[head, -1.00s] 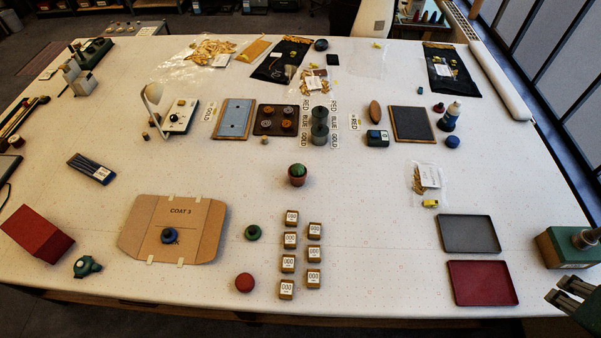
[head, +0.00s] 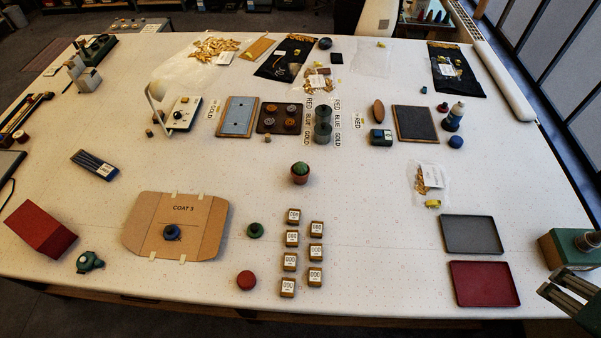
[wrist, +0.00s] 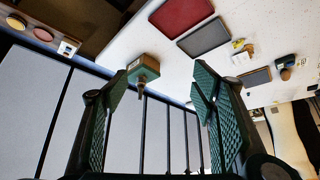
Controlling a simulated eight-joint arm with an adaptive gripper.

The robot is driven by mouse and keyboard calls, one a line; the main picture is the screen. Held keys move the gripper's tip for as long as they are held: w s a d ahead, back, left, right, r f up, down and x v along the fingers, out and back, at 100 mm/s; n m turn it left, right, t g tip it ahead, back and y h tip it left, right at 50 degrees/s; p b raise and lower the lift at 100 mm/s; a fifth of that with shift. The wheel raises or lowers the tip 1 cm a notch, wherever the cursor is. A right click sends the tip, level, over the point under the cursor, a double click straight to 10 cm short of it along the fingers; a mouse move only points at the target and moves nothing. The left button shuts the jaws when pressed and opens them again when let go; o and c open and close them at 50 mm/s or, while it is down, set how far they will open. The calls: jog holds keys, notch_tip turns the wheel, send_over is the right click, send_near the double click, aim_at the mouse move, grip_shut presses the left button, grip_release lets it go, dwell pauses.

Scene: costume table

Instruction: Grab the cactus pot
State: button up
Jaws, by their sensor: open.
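The cactus pot (head: 300,173) is a small reddish-brown pot with a round green cactus, upright near the middle of the white table in the head view. I cannot make it out in the wrist view. My gripper (head: 565,296) shows at the lower right edge of the head view, far to the right of the pot and beyond the trays. In the wrist view my gripper (wrist: 170,90) has its two green-padded fingers wide apart with nothing between them.
Several small labelled boxes (head: 291,238) stand in front of the pot. A grey tray (head: 471,234) and a red tray (head: 483,284) lie between my gripper and the pot. A green-topped box (head: 573,248) stands at the right edge. Table around the pot is clear.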

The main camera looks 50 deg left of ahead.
jog(key=w+a+n+g+y, duration=0.15)
jog(key=w+a+n, duration=0.35)
jog(key=a, duration=0.7)
jog(key=w+a+n+g, duration=0.25)
jog(key=w+a, duration=0.35)
jog(key=a, duration=0.7)
jog(key=n+g+h, duration=0.2)
jog(key=n+g, duration=0.1)
jog(key=n, duration=0.8)
send_near(300, 164)
jog(key=shift+y, duration=0.25)
jog(key=f, duration=0.3)
jog(key=f+p, duration=0.1)
jog(key=f, duration=0.1)
jog(key=shift+w+d+f, duration=0.15)
jog(key=shift+w+d, duration=0.15)
jog(key=shift+w, duration=0.05)
jog(key=shift+s+a+f+n, duration=0.15)
jog(key=shift+s+n, duration=0.05)
jog(key=shift+n, duration=0.05)
